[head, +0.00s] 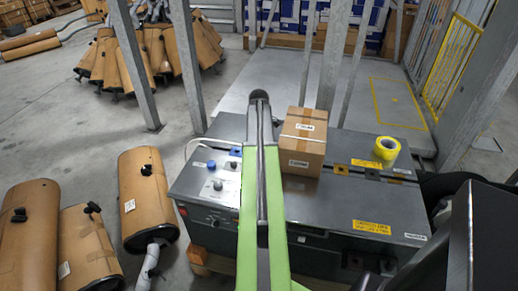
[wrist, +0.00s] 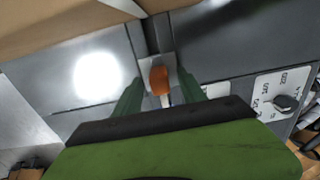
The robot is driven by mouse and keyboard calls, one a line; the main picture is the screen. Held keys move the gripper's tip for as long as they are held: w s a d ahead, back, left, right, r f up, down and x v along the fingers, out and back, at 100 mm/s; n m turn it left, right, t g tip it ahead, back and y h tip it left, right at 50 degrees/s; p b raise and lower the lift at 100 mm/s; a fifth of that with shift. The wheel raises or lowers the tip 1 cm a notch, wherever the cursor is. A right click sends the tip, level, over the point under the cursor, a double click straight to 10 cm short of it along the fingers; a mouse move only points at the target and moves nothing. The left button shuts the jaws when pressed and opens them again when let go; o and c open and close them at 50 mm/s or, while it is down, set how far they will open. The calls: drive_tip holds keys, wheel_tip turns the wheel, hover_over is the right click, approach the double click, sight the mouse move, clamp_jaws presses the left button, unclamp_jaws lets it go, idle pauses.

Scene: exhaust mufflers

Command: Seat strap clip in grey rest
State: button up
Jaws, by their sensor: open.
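In the wrist view a small orange piece (wrist: 160,80), likely the strap clip, sits at a light grey plate (wrist: 178,77) on the dark machine top. The plate may be the grey rest; I cannot tell for sure. My gripper (wrist: 158,88) is open, its two green fingers on either side of the orange piece with gaps showing. A small white and blue part shows just below the orange piece, partly hidden by my gripper's body. In the head view my arm covers this spot, and neither clip nor fingertips can be made out.
A taped cardboard box (head: 303,141) stands on the grey machine (head: 343,203), right of my arm. A yellow tape roll (head: 386,148) lies farther right. A control panel with knobs (head: 217,184) is left of my arm. Brown mufflers (head: 147,195) stand on the floor at left.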

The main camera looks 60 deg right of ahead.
wheel_tip(320, 180, up, 17)
drive_tip(key=p, duration=1.7)
drive_tip(key=shift+r, duration=0.15)
